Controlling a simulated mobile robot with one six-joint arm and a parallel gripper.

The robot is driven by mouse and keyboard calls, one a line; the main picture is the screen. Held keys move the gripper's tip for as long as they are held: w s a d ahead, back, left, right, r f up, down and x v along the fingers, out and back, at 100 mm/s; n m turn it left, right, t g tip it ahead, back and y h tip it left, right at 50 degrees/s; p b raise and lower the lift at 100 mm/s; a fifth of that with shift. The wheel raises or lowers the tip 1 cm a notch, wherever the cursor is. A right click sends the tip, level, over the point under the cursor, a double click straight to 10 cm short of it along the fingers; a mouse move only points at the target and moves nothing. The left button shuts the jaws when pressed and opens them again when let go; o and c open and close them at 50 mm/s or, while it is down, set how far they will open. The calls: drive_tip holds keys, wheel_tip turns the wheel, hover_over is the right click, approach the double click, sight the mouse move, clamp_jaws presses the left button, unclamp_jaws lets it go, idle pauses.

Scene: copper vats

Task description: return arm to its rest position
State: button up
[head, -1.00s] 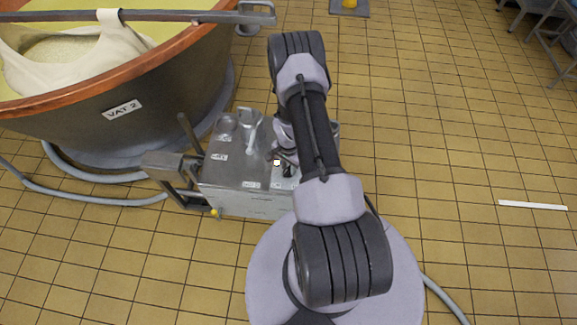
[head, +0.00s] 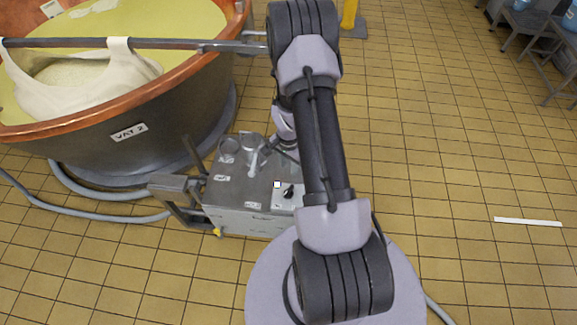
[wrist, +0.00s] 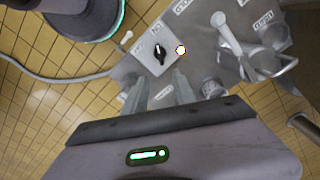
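My arm rises from its round base in the head view and covers the right part of a steel control box (head: 225,195). My gripper is hidden behind the arm there. In the wrist view my gripper (wrist: 158,88) points at the top of the box, its two grey fingers apart with nothing seen held between them. Beyond the fingertips are a black rotary knob (wrist: 160,55) on a pale plate and a lit white button (wrist: 180,50). The fingers look clear of the knob, though the exact distance cannot be told.
A copper-rimmed vat labelled VAT 2 (head: 128,133) stands at the left, with a cloth (head: 90,75) hung from a bar (head: 130,43). A grey hose (head: 95,213) lies on the floor. A white strip (head: 527,222) lies at right. The tiled floor at right is mostly free.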

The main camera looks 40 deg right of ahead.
idle(0.3)
drive_tip(key=w+a+r+n+t+b, duration=0.1)
drive_tip(key=w+a+r+n, duration=0.15)
drive_tip(key=a+r, duration=0.7)
drive_tip(key=w+a+r+n+t+b, duration=0.1)
drive_tip(key=a+r+n+t, duration=0.15)
drive_tip(key=r, duration=1.35)
drive_tip(key=s+a+r+n+t+y+b, duration=0.1)
drive_tip(key=s+a+r+n, duration=0.5)
drive_tip(key=s+a+r, duration=0.7)
drive_tip(key=s+a+t+y, duration=0.1)
drive_tip(key=s+a, duration=0.1)
drive_tip(key=shift+s+a+n, duration=0.2)
drive_tip(key=shift+s+n, duration=0.1)
drive_tip(key=shift+s, duration=0.1)
